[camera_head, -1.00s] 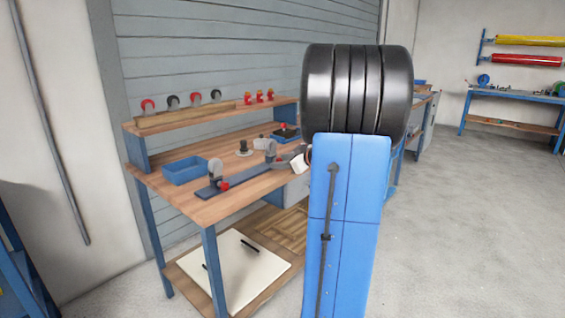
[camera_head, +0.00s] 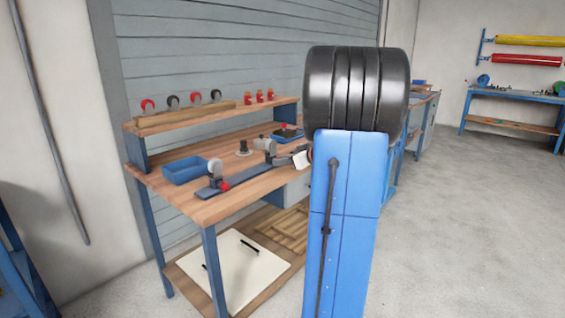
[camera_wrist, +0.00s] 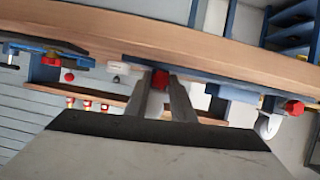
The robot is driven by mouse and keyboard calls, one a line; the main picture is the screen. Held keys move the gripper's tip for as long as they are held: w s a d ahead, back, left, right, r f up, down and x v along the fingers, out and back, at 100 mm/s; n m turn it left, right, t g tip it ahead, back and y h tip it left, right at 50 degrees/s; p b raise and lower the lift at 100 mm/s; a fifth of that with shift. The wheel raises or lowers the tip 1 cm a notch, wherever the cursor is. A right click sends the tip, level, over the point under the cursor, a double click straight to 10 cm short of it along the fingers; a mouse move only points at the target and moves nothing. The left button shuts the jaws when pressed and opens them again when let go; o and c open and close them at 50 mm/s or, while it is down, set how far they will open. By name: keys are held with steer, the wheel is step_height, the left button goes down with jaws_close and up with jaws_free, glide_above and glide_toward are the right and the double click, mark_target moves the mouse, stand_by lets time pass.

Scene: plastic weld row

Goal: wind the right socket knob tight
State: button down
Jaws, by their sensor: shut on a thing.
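The right socket knob (camera_wrist: 160,79) is red and sits between my gripper's fingertips in the wrist view. My gripper (camera_wrist: 168,84) is shut on it, with a finger on each side. The left socket knob (camera_wrist: 293,107), also red, stands apart at the right of that view; it also shows in the head view (camera_head: 224,186). Both belong to a dark bar fixture (camera_head: 208,191) on the bench, with a grey round-faced socket (camera_head: 215,167) at its left end. In the head view my gripper reaches the fixture's right end, and the held knob is hard to make out there.
A blue tray (camera_head: 184,171) stands behind the fixture on the wooden bench (camera_head: 200,211). A second dark-filled tray (camera_head: 288,134) and a small grey-black piece (camera_head: 243,149) lie further back. The shelf (camera_head: 145,128) carries several knobs and red bottles. Open floor lies at right.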

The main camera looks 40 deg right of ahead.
steer(key=shift+d+m+y, duration=0.2)
steer(key=shift+m+y, duration=0.7)
steer(key=shift+m, duration=0.4)
steer(key=c, duration=1.5)
jaws_free()
steer(key=v, duration=1.7)
steer(key=shift+s+d+r, duration=0.1)
steer(key=shift+s+r, duration=0.05)
